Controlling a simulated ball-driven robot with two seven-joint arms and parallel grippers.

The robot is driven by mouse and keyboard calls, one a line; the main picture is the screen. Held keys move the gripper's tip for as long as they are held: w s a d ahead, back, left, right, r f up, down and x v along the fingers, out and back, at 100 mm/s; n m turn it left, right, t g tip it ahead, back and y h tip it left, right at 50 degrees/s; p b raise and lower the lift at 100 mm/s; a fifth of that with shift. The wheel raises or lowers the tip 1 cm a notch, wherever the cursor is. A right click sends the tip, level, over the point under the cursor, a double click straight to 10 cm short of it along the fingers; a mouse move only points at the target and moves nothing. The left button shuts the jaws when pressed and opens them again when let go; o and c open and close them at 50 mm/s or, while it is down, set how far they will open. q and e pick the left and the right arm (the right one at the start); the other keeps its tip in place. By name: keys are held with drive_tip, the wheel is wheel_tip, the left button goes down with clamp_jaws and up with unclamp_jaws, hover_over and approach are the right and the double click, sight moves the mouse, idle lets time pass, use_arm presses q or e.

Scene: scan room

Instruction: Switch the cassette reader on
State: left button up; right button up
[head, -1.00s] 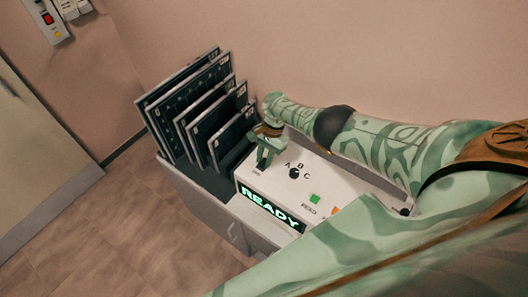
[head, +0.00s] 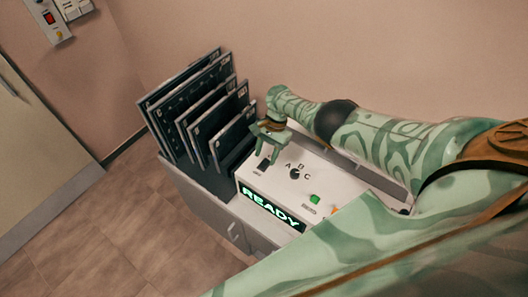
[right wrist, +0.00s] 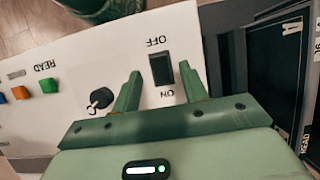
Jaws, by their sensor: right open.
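The cassette reader (head: 315,190) is a white box with a sloped top, and its front display (head: 270,207) is lit green with READY. Its black rocker switch (right wrist: 161,69), marked OFF and ON, shows in the right wrist view, and also in the head view (head: 263,163). My right gripper (right wrist: 161,76) is open and empty, its fingers to either side of the switch in that view. In the head view my right gripper (head: 267,156) is over the switch end of the reader, seemingly just above the top. My left gripper is not in view.
A black A-B-C knob (right wrist: 101,98) is close beside one finger. A green READ button (head: 314,198) and other buttons are farther along. Dark cassettes (head: 190,105) stand upright in a rack beside the reader. The wall is close behind.

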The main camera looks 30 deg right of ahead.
drive_tip(key=p+v, duration=0.6)
drive_tip(key=v, duration=0.7)
drive_tip(key=shift+r, duration=0.25)
